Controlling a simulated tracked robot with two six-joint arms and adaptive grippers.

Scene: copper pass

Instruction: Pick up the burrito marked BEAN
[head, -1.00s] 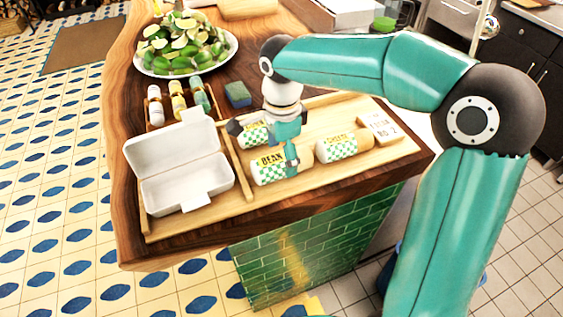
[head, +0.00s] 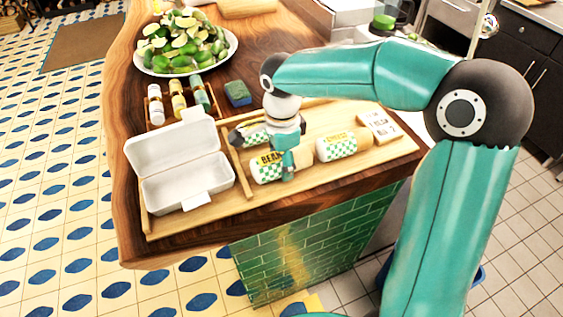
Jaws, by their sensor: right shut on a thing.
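The burrito marked BEAN (head: 263,172) lies in the wooden tray (head: 350,176), in a white and green checked wrapper with a yellow label. My right gripper (head: 286,165) reaches down over it and is shut on it, hiding its right part. I cannot tell whether the burrito is clear of the tray floor. A second burrito (head: 336,146), its yellow label too small to read surely, lies to the right. A third wrapped burrito (head: 255,134) lies behind, partly hidden by the gripper. My left gripper is not in view.
An open white clamshell box (head: 185,190) stands in the tray's left part, beyond a wooden divider (head: 238,168). A small lettered card (head: 379,126) is at the right. Behind are bottles (head: 178,100), a sponge (head: 238,94) and a plate of limes (head: 231,62).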

